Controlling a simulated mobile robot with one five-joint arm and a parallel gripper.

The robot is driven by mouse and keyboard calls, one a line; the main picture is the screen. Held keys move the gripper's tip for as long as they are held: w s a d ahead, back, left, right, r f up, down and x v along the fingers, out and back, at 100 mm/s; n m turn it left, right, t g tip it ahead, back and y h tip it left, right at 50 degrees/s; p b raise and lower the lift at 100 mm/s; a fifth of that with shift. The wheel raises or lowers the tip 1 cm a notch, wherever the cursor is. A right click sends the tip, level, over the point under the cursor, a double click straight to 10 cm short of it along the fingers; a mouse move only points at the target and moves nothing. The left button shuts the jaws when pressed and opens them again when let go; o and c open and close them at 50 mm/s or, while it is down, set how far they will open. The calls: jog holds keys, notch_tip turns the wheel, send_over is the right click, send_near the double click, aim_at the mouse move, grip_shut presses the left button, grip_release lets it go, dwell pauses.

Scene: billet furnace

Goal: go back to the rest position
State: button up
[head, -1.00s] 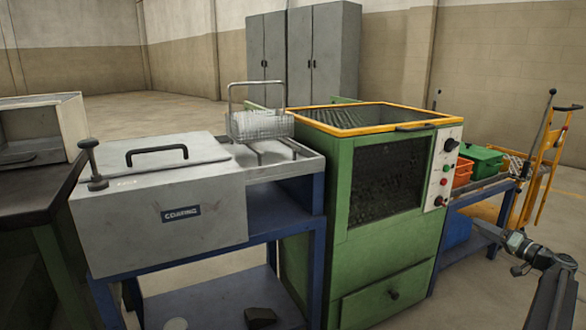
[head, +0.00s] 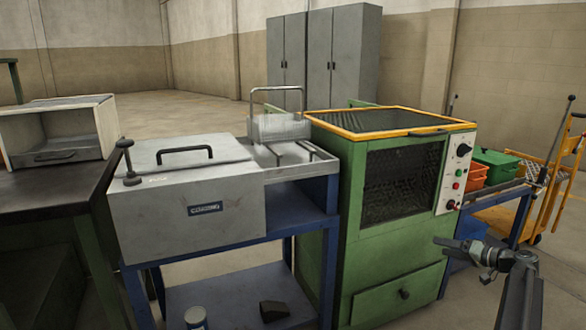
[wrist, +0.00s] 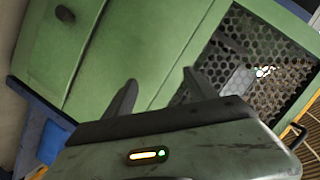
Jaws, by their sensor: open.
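My gripper (head: 440,241) is at the right of the head view, in front of the green machine (head: 345,215). In the wrist view its two fingers (wrist: 158,85) stand apart with nothing between them. Behind them the wrist view shows the green machine's front (wrist: 150,45), with its dark perforated window (wrist: 250,60) and the drawer knob (wrist: 64,14). My gripper looks clear of the machine, though the exact gap cannot be told.
Orange (head: 473,177) and green bins (head: 497,166) and a yellow trolley (head: 545,185) are at right. Open floor (head: 545,275) lies at lower right.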

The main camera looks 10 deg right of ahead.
jog(key=a+f+n+g+p, duration=0.1)
jog(key=a+f+g+p, duration=0.2)
jog(key=a, duration=1.1)
jog(key=a+f+n+g+p, duration=0.15)
jog(key=a+g, duration=0.25)
jog(key=a, duration=1)
jog(key=s+a+f+n+g+h+p, duration=0.2)
jog(key=s+a+g+h+p, duration=0.4)
jog(key=s+a, duration=1.25)
notch_tip(320, 180, up, 38)
jog(key=w+a+p, duration=0.1)
jog(key=w+p, duration=0.1)
jog(key=p, duration=3.5)
jog(key=shift+a+f+h, duration=0.25)
jog(key=shift+h, duration=0.15)
